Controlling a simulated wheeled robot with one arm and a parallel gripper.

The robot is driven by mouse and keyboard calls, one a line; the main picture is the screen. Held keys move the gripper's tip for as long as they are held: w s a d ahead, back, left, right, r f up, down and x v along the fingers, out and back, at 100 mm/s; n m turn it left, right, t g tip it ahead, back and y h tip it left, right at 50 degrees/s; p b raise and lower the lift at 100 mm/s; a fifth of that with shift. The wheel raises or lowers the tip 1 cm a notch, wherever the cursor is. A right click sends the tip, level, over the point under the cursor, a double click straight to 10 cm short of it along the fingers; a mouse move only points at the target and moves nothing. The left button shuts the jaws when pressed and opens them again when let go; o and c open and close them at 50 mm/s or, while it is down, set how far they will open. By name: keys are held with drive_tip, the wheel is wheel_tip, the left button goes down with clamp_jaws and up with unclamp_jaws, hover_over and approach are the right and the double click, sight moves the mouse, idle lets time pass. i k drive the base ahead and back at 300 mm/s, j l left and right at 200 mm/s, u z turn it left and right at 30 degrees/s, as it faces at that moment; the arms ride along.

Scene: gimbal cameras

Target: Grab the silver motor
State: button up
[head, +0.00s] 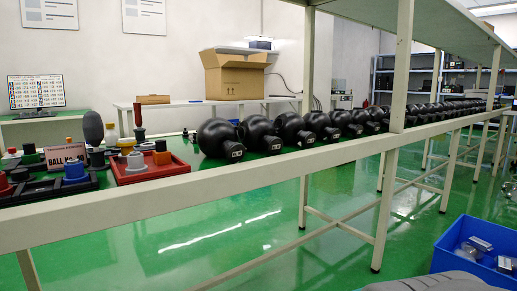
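Several small silver metallic pieces (480,244) lie in a blue bin (455,233) at the lower right of the head view. They look blocky, and some are cut off by the right edge or half hidden by the bin wall. One of them may be the silver motor, but they are too small to tell for sure. My gripper is not in view.
A long green-topped table (300,163) with a pale frame crosses the view, carrying several black round housings (218,138) and a red tray (140,176) of parts. A cardboard box (234,75) stands on a back table. Green floor (250,235) shows underneath.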

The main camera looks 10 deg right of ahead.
sight(136, 164)
drive_tip(key=u, duration=1.35)
